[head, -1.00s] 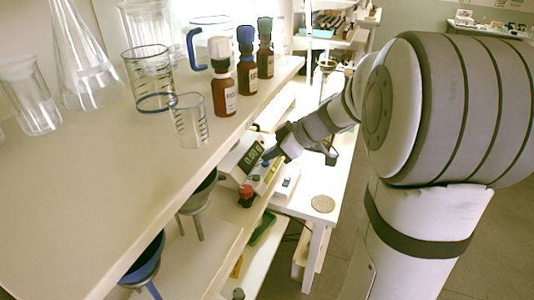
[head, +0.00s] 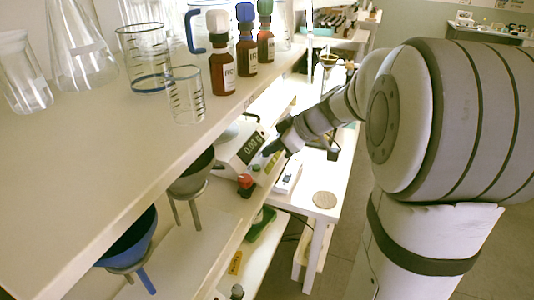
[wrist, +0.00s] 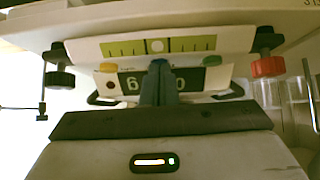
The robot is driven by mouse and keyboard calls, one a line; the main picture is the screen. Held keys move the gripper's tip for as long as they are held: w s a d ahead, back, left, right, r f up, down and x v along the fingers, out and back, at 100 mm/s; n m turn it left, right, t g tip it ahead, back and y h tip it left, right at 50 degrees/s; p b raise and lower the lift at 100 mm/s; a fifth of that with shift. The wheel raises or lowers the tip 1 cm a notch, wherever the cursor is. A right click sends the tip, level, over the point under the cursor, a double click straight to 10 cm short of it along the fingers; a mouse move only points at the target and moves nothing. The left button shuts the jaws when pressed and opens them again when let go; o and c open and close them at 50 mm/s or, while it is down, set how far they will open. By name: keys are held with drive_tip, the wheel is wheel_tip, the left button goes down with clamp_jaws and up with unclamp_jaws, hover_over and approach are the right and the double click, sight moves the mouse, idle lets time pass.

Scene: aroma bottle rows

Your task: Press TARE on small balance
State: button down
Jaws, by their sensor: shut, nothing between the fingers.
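No TARE label is readable. My gripper (wrist: 160,66) is shut and empty, its fingers in front of the display's middle. In the head view my gripper (head: 270,149) is at the panel. Whether the fingertips touch it I cannot tell.
Brown bottles (head: 222,68) and glassware (head: 143,58) stand on the upper shelf, close to the balance. A red knob (head: 246,181) is at the balance's near corner, and funnels (head: 190,178) hang nearer. A small white device (head: 288,177) lies on the bench beyond.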

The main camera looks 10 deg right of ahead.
sight(272, 157)
drive_tip(key=shift+s+f, duration=0.2)
drive_tip(key=shift+f, duration=0.45)
drive_tip(key=r, duration=0.3)
drive_tip(key=r+p, duration=0.1)
drive_tip(key=r, duration=0.1)
drive_tip(key=shift+w, duration=0.25)
drive_tip(key=b+v, duration=0.1)
drive_tip(key=v, duration=0.9)
drive_tip(key=shift+r, duration=0.25)
drive_tip(key=shift+a, duration=0.1)
drive_tip(key=s+a+f+m+g+h, duration=0.1)
drive_tip(key=s+a+f+m+h, duration=0.2)
drive_tip(key=s+f+m, duration=0.2)
drive_tip(key=s+a+f+m+g+h, duration=0.2)
drive_tip(key=s+a+f+m+h, duration=0.1)
drive_tip(key=s+f, duration=0.8)
drive_tip(key=s+m+h, duration=0.1)
drive_tip(key=m, duration=0.1)
drive_tip(key=shift+a+f+m, duration=0.2)
drive_tip(key=shift+f+m, duration=0.15)
drive_tip(key=shift+m, duration=0.05)
idle(1.8)
